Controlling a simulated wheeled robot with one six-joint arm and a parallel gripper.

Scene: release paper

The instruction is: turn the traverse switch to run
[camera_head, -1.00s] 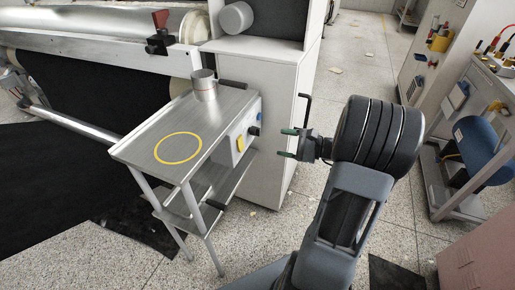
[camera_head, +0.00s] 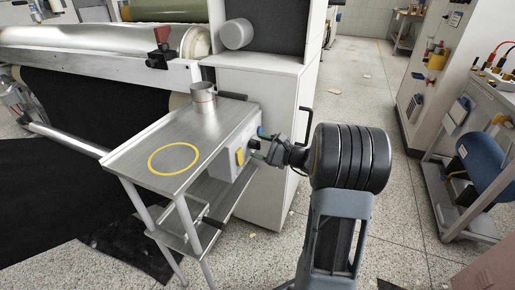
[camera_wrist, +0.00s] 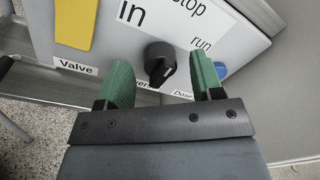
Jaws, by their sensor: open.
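The traverse switch is a black rotary knob (camera_wrist: 159,62) on a light control panel (camera_wrist: 130,45), seen in the wrist view. The printed words "in", "stop" and "run" stand above and to its right. The label below it is partly hidden by my gripper. My gripper (camera_wrist: 166,85) is open, with one green finger left of the knob and one right of it; I cannot tell whether either touches it. In the head view my gripper (camera_head: 262,148) is at the panel on the side of the metal cart (camera_head: 140,157), and it hides the knob there.
A yellow part (camera_wrist: 75,22) labelled "Valve" is left of the knob, and a blue button (camera_wrist: 220,70) is right of it. A white cabinet (camera_head: 275,110) stands close behind.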

